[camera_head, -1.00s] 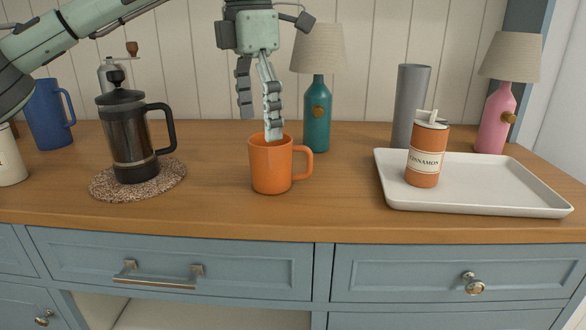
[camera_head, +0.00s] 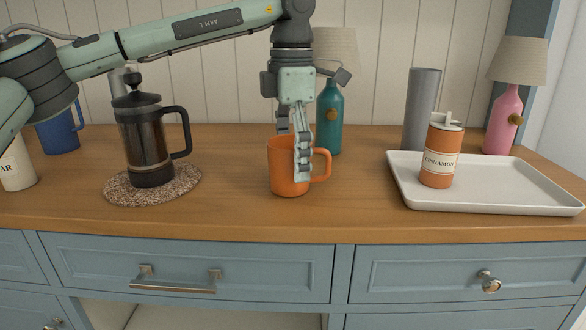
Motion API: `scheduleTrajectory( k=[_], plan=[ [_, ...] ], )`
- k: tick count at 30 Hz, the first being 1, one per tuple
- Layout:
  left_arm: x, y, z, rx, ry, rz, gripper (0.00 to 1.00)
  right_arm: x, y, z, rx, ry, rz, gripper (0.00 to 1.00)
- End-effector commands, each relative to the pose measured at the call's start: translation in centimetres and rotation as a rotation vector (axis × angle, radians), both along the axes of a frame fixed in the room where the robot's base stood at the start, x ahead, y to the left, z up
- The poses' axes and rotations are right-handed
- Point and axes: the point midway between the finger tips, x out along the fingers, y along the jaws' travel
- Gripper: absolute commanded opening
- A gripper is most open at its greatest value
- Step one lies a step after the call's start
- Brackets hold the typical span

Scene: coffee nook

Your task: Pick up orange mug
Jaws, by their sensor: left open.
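The orange mug (camera_head: 283,172) stands upright on the wooden counter, its handle to the right. My left gripper (camera_head: 295,156) points down at it from above and is open. One finger hangs in front of the mug's right side, close to the handle. The other finger goes down at the rim, and its tip is hidden by the mug. I cannot tell whether that tip is inside the mug or behind it, or whether either finger touches. My right gripper does not show.
A French press (camera_head: 147,145) stands on a round mat (camera_head: 122,194) to the left. A teal lamp (camera_head: 329,120) is close behind the mug. A white tray (camera_head: 490,200) with a cinnamon canister (camera_head: 440,157) lies to the right. The counter (camera_head: 230,213) in front is clear.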

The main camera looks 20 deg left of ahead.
Motion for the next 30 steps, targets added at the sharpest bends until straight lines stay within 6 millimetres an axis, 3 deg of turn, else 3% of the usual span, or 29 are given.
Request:
scheduleTrajectory(
  k=[4, 11, 26, 30],
  plan=[
    [-0.04, -0.05, -1.35, 0.0, 0.0, 0.0, 0.88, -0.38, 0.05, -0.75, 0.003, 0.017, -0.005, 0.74],
    [-0.04, -0.06, -1.45, 0.0, 0.0, 0.0, 0.88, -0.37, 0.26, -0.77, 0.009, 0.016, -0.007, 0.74],
    [-0.03, -0.08, -1.39, 0.0, -0.001, 0.0, 0.26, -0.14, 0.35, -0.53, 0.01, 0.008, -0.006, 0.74],
    [-0.02, -0.09, -1.32, -0.001, -0.002, 0.0, 0.23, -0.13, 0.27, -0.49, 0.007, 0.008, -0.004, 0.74]
  ],
)
